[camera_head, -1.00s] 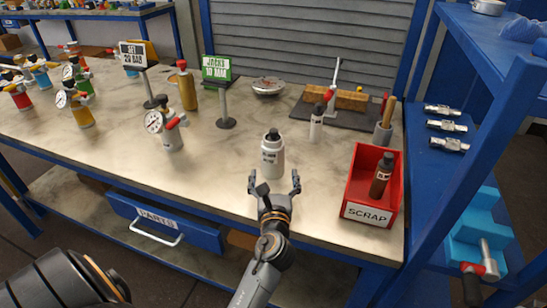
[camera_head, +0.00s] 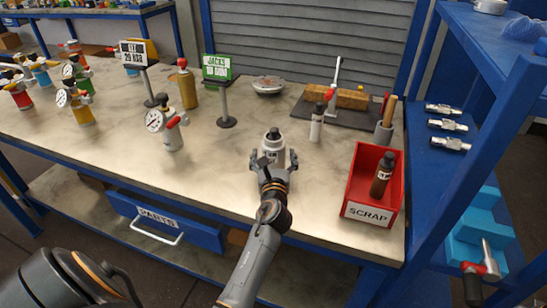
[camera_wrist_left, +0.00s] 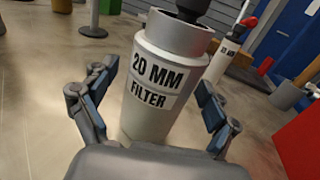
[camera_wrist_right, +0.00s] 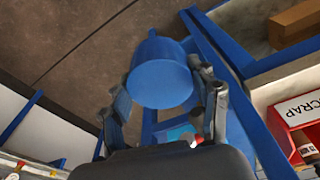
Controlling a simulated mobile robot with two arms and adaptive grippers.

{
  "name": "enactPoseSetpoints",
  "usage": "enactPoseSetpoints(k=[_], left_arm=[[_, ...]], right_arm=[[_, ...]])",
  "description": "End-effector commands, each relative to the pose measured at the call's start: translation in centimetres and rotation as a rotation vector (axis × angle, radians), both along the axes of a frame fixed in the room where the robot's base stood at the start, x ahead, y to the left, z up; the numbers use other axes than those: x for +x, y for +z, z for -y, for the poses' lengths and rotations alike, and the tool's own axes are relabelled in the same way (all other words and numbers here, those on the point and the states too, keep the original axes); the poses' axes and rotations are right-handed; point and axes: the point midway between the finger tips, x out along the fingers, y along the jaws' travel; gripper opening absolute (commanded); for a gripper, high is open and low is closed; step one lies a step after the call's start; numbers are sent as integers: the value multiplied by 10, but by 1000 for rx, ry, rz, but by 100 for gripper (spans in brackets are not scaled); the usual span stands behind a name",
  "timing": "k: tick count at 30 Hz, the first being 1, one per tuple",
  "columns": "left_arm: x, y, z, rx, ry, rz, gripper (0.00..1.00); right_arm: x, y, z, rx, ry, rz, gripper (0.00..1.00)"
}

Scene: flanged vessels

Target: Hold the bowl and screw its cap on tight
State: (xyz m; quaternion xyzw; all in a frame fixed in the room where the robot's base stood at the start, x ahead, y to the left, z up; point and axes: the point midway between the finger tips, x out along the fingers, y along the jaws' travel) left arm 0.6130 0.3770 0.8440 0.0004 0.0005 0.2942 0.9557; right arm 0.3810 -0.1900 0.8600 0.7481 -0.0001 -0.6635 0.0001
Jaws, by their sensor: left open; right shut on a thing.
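The white bowl (camera_head: 274,143), marked "20 MM FILTER", stands upright on the bench with a black piece rising from its open top rim. It fills the middle of the left wrist view (camera_wrist_left: 160,75). My left gripper (camera_head: 272,160) is open, with one finger on either side of the bowl's lower body; a gap shows beside the fingers in the left wrist view. My right gripper (camera_wrist_right: 166,82) is shut on a round blue cap (camera_wrist_right: 160,78), held clear of the bench. The right gripper and the cap are not visible in the head view.
A red scrap bin (camera_head: 350,190) holding a dark bottle stands right of the bowl. A smaller white bottle (camera_head: 317,122) stands behind it. A gauge vessel (camera_head: 171,135) and sign stand (camera_head: 226,122) are to the left. A blue shelf (camera_head: 470,130) borders the right.

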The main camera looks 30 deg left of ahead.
Motion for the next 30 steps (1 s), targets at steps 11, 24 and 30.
enactPoseSetpoints(k=[11, 24, 30], left_arm=[[3, 0, -2, -1, 0, -1, 88], [3, 2, -2, 1, -1, 3, 11], [3, 3, -2, 1, -1, 3, 11]], right_arm=[[0, 0, 0, 0, 0, 0, 34], [0, 0, 0, 0, 0, 0, 34], [0, 1, 0, 0, 0, 0, 34]])
